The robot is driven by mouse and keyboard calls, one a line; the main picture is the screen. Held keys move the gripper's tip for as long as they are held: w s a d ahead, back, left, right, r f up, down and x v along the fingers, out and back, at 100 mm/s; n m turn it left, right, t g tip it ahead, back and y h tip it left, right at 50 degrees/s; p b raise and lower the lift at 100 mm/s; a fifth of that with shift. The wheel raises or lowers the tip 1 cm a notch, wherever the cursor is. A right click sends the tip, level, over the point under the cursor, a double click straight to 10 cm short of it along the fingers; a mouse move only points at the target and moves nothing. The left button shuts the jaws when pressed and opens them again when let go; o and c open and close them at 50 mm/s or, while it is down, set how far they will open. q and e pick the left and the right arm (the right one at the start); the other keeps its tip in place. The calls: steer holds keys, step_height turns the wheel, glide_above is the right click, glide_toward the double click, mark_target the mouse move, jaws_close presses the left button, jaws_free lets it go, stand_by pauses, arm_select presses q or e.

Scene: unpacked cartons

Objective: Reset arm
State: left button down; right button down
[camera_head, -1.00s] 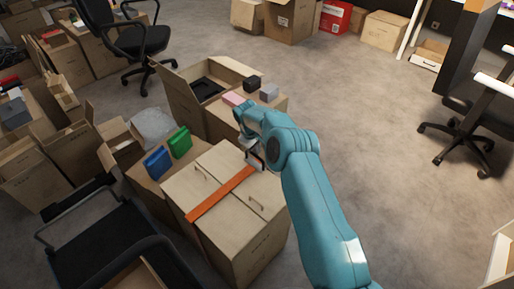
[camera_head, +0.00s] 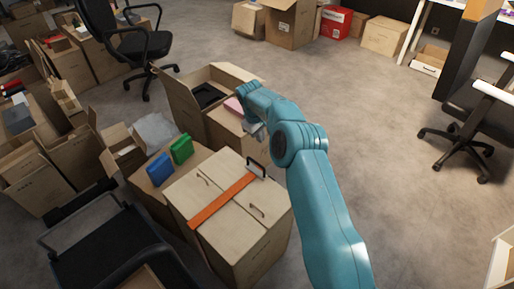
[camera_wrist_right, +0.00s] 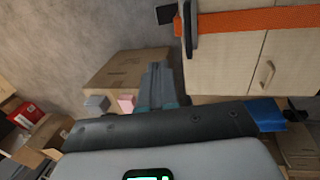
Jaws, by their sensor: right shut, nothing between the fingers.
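My right arm comes in from the lower right in the head view. Its gripper (camera_head: 257,130) is shut and empty, above the gap between the closed carton and the open carton behind it. The gripper also shows in the wrist view (camera_wrist_right: 158,82). A dark handle-like piece (camera_head: 257,167) stands at the strap's far end, apart from the gripper. It also shows in the wrist view (camera_wrist_right: 190,30). My left gripper is not in view.
A blue box (camera_head: 160,170) and a green box (camera_head: 181,149) stand left of the strapped carton. A pink block (camera_head: 233,105) lies behind my gripper. Office chairs stand at the left and right. The floor (camera_head: 390,180) right of my arm is clear.

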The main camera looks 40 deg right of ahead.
steer(key=s+a+f+y+p, duration=0.2)
steer(key=a+f, duration=0.1)
steer(key=a, duration=0.5)
steer(key=s+a+f+y+p, duration=0.1)
steer(key=s+a+f+p, duration=0.15)
steer(key=a, duration=0.65)
steer(key=s+a+f+y+p, duration=0.2)
steer(key=s+a+f, duration=0.1)
steer(key=a, duration=0.5)
steer(key=s+a+r+m+p, duration=0.1)
steer(key=s+a, duration=0.5)
steer(key=s, duration=0.5)
steer(key=s+a+r+m+y+p, duration=0.1)
steer(key=s+a+r+m+p, duration=0.1)
steer(key=s+a, duration=0.4)
steer(key=s, duration=0.5)
steer(key=shift+s+a+y, duration=0.2)
steer(key=shift+s+y, duration=0.1)
